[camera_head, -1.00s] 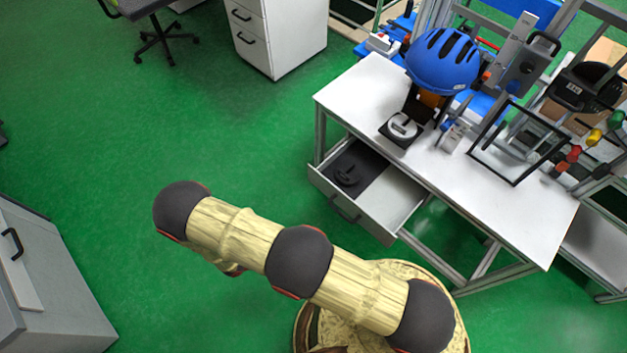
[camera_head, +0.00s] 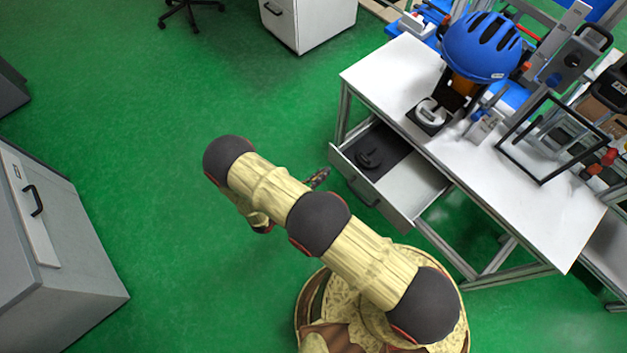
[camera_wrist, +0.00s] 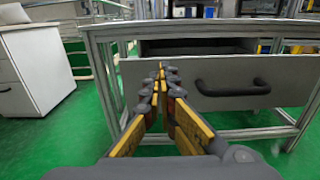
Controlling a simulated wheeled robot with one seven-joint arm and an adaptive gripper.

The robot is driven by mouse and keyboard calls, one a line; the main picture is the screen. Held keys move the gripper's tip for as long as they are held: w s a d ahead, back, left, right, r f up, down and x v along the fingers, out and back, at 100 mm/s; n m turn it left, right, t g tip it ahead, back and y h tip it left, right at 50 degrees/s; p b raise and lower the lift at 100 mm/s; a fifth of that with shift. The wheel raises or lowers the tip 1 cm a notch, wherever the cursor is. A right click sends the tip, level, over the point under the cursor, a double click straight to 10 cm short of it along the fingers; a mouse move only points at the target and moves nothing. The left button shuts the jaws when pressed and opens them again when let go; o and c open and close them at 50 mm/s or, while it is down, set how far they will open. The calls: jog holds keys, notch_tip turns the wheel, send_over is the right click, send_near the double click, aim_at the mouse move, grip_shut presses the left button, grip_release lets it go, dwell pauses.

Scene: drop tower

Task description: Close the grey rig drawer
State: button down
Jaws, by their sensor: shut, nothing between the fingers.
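The grey rig drawer (camera_head: 378,201) is pulled out under the white-topped table (camera_head: 480,170). A black insert with a dark round part lies in its left side. In the wrist view the drawer front (camera_wrist: 222,82) faces me, with a black bar handle (camera_wrist: 232,88) and a dark gap above the front. My gripper (camera_wrist: 162,70) is shut and empty, pointing toward the left part of the drawer front, left of the handle. In the head view my gripper (camera_head: 320,178) shows as a small dark tip just left of the drawer, apart from it. My arm hides part of the gripper.
A blue helmet (camera_head: 482,47) on a stand and a black frame (camera_head: 556,138) stand on the table. A white cabinet (camera_head: 310,22) is behind, and a grey cabinet (camera_head: 60,260) is at left. Green floor is clear between them.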

aim_at(343, 158)
jog(key=b+x, duration=0.1)
jog(key=x, duration=0.5)
jog(key=shift+w+d, duration=0.15)
jog(key=shift+d, duration=0.05)
jog(key=b+x, duration=0.2)
jog(key=x, duration=2)
jog(key=shift+w+d+f, duration=0.1)
jog(key=shift+d, duration=0.1)
jog(key=shift+w, duration=0.1)
